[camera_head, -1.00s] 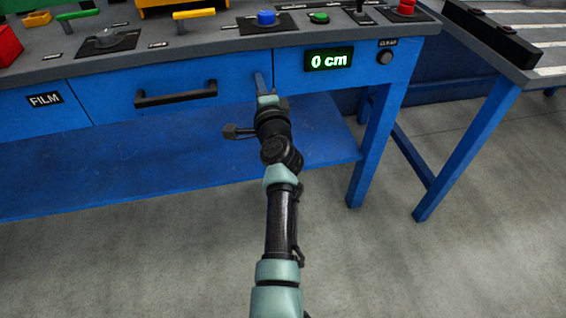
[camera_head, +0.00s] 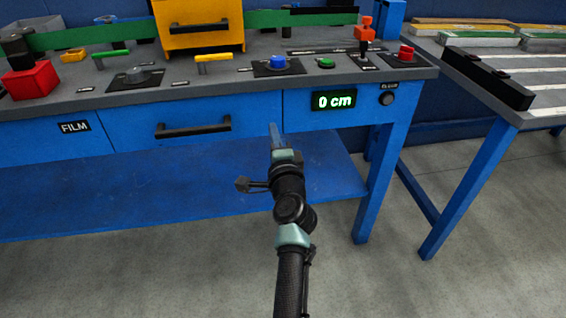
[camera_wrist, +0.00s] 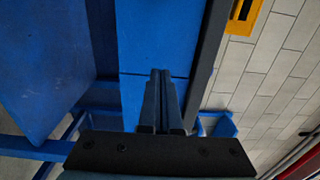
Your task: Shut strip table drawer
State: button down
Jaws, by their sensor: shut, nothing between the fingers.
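A blue drawer front (camera_head: 245,128) with a black bar handle (camera_head: 193,128) is set under the grey bench top. Its face looks flush with the panels beside it. My gripper (camera_head: 273,126) is shut and empty at the lower right end of this front, close to the seam with the display panel. In the wrist view my closed fingers (camera_wrist: 160,74) point at the blue face (camera_wrist: 150,45) near a dark seam. I cannot tell whether they touch it. A second table with pale strips (camera_head: 540,85) stands at the right; no drawer shows on its visible side.
A display reading 0 cm (camera_head: 334,101) and a black knob (camera_head: 387,99) are right of the drawer. A FILM label (camera_head: 74,127) marks the left panel. Buttons and levers crowd the bench top. A blue lower shelf (camera_head: 170,200) lies beneath; grey floor is open in front.

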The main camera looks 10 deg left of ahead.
jog(key=p+v, duration=0.2)
jog(key=v, duration=0.6)
jog(key=s+r+n+t, duration=0.25)
jog(key=r+n, duration=0.25)
jog(key=r, duration=0.9)
jog(key=s+r+n+t, duration=0.25)
jog(key=r+n, duration=0.35)
jog(key=r, duration=0.9)
jog(key=s+d+r+n+t+h, duration=0.2)
jog(key=s+d+r+t+h, duration=0.1)
jog(key=s+r, duration=0.6)
jog(key=s+d+r+n+t+h, duration=0.2)
jog(key=s+d+r, duration=0.1)
jog(key=s+r, duration=0.65)
notch_tip(320, 180, up, 31)
jog(key=p, duration=3.2)
jog(key=shift+w+a+p, duration=0.35)
jog(key=shift+w, duration=0.05)
jog(key=shift+r, duration=0.15)
